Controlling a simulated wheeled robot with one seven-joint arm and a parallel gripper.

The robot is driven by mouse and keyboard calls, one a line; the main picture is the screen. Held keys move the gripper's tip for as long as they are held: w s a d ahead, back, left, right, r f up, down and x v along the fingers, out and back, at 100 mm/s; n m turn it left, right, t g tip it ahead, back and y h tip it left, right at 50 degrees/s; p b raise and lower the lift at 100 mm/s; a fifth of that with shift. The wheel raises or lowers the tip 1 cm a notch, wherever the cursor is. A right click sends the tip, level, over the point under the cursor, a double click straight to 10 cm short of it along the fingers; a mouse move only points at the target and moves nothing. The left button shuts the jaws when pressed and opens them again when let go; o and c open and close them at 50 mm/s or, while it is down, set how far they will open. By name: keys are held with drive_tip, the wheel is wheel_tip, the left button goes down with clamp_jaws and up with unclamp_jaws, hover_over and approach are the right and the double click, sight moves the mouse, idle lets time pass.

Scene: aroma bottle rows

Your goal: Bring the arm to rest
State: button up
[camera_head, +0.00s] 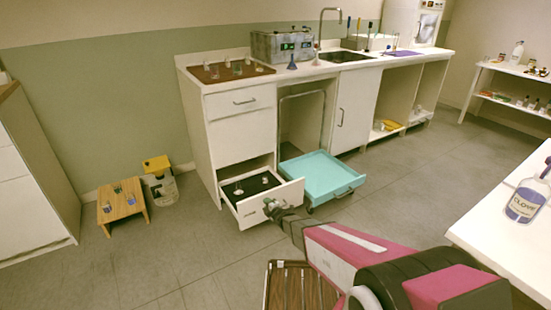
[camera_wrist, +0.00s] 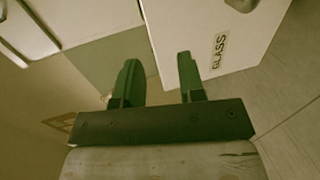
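My gripper (camera_head: 274,207) is at the end of my outstretched pink and grey arm, close to the front of the open lower white drawer (camera_head: 262,212). In the wrist view my gripper (camera_wrist: 157,72) has its two green fingers apart with nothing held between them. The drawer front with the word GLASS (camera_wrist: 232,45) shows to the right of the fingers there. I cannot tell whether the gripper touches the drawer front.
A wooden stool (camera_head: 122,200) and a yellow-topped container (camera_head: 158,178) stand at left. A slatted rack (camera_head: 300,288) is below my arm. A white table (camera_head: 500,220) with a bottle (camera_head: 526,200) is at right.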

drive_tip(key=s+d+r+m+g+h, duration=0.2)
drive_tip(key=s+d+r+m+h, duration=0.15)
drive_tip(key=d+r+m, duration=0.5)
drive_tip(key=s+d+r+m+g+h, duration=0.25)
drive_tip(key=d+m+h, duration=0.25)
drive_tip(key=d, duration=0.6)
drive_tip(key=s+d+r+m+g, duration=0.4)
drive_tip(key=s+r+m, duration=0.1)
drive_tip(key=s, duration=0.4)
drive_tip(key=s+d+r+m+g, duration=0.4)
drive_tip(key=s+r+m, duration=0.2)
drive_tip(key=s, duration=0.4)
drive_tip(key=shift+s+d+r, duration=0.25)
drive_tip(key=shift+d+r, duration=0.15)
drive_tip(key=shift+r, duration=0.2)
drive_tip(key=shift+g, duration=0.25)
